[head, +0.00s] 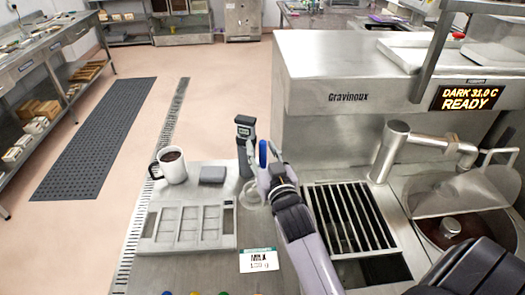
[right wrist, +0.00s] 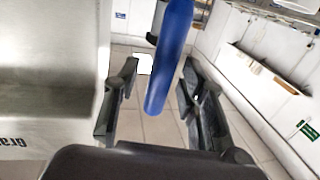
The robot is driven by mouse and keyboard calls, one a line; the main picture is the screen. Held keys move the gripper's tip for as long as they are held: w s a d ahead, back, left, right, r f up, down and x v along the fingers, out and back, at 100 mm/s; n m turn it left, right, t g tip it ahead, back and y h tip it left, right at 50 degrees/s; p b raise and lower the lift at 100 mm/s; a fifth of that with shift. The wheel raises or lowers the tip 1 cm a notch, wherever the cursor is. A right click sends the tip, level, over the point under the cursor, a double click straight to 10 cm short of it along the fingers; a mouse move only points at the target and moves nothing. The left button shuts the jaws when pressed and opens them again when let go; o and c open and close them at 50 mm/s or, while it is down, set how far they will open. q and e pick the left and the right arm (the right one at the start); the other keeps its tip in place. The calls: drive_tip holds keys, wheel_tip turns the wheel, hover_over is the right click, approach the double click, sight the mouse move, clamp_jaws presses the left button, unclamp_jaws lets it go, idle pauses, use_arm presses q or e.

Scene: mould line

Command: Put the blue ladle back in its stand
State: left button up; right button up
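The blue ladle's handle (head: 263,153) stands upright at my right gripper (head: 272,172) in the head view. In the right wrist view the blue handle (right wrist: 170,60) passes between the two black fingers of my right gripper (right wrist: 160,80). The fingers are apart, with a gap at the left finger; the handle is close to the right finger. The ladle's bowl is hidden. A grey upright post with a dark head (head: 245,130) stands just left of the handle; I cannot tell whether it is the stand. My left gripper is not in view.
A white mug (head: 171,166) with dark contents, a grey block (head: 212,175) and a grey mould tray (head: 185,226) are on the left of the counter. A weight card (head: 258,260) lies in front. A slotted grate (head: 350,220) and the steel machine (head: 330,125) are at right.

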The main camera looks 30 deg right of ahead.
drive_tip(key=shift+f, duration=0.1)
drive_tip(key=shift+s, duration=0.25)
drive_tip(key=v, duration=0.7)
idle(0.4)
drive_tip(key=shift+a, duration=0.1)
